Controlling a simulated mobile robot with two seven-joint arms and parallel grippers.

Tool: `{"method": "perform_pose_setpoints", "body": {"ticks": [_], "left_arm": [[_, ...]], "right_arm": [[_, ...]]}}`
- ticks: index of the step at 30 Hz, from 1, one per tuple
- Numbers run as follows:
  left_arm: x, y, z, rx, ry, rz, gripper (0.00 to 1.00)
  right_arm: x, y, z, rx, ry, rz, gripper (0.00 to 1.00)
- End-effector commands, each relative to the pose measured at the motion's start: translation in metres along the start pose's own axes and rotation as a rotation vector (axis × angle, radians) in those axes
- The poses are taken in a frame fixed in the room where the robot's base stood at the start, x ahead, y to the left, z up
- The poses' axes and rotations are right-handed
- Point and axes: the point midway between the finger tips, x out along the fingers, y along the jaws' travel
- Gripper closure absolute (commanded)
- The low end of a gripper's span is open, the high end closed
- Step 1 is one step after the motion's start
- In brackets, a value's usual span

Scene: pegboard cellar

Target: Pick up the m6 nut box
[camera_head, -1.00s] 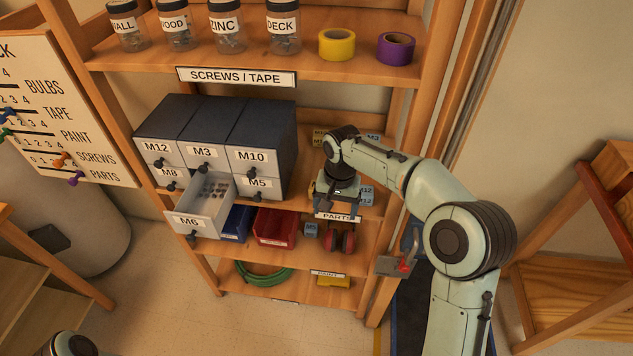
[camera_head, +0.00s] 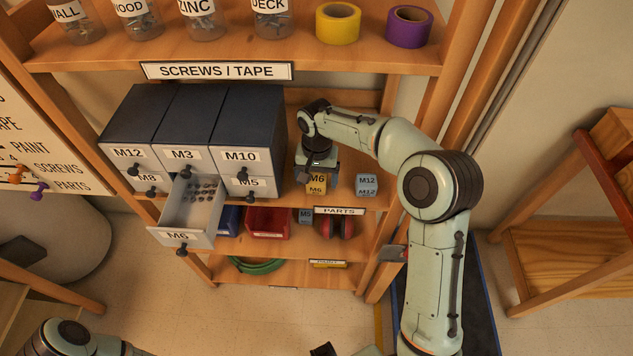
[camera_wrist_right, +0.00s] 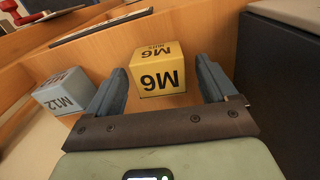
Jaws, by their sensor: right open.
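The M6 nut box is a small yellow cube with black M6 lettering. In the head view the yellow M6 nut box (camera_head: 316,184) sits on the shelf right of the drawer cabinet, partly hidden by my right gripper (camera_head: 317,168). In the right wrist view the M6 nut box (camera_wrist_right: 158,70) stands on the wooden shelf, between and just beyond the fingertips of my right gripper (camera_wrist_right: 168,80). That gripper is open and empty, with a visible gap on either side of the box. My left arm (camera_head: 70,338) shows at the lower left; its gripper is not clearly visible.
A blue-grey M12 box (camera_head: 367,184) stands right of the M6 box and shows in the wrist view (camera_wrist_right: 64,92). The dark drawer cabinet (camera_head: 248,125) is close on the left, its M6 drawer (camera_head: 193,212) pulled open. An upper shelf (camera_head: 240,55) overhangs.

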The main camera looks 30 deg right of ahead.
Motion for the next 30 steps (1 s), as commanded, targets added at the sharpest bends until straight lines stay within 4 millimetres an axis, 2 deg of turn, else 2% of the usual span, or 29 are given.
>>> {"method": "perform_pose_setpoints", "body": {"ticks": [3,9,11,15,16,25,30], "left_arm": [[0.001,0.000,0.000,0.000,0.000,0.000,0.57],[0.001,0.000,0.000,0.000,0.000,0.000,0.57],[0.001,0.000,0.000,0.000,0.000,0.000,0.57],[0.001,0.000,0.000,0.000,0.000,0.000,0.57],[0.001,0.000,0.000,0.000,0.000,0.000,0.57],[0.001,0.000,0.000,0.000,0.000,0.000,0.57],[0.000,0.000,0.000,0.000,0.001,0.000,0.57]], "right_arm": [[0.009,0.000,0.000,-0.001,0.000,0.000,0.15],[0.009,0.000,0.000,-0.001,0.000,0.000,0.15],[0.009,0.000,0.000,-0.001,0.001,0.000,0.31],[0.009,0.000,0.000,0.000,0.001,-0.001,0.77],[0.009,0.000,0.000,0.000,0.001,-0.001,0.81],[0.006,0.000,0.000,0.000,0.003,-0.002,0.81],[-0.005,0.000,-0.001,0.000,0.004,-0.002,0.81]]}}
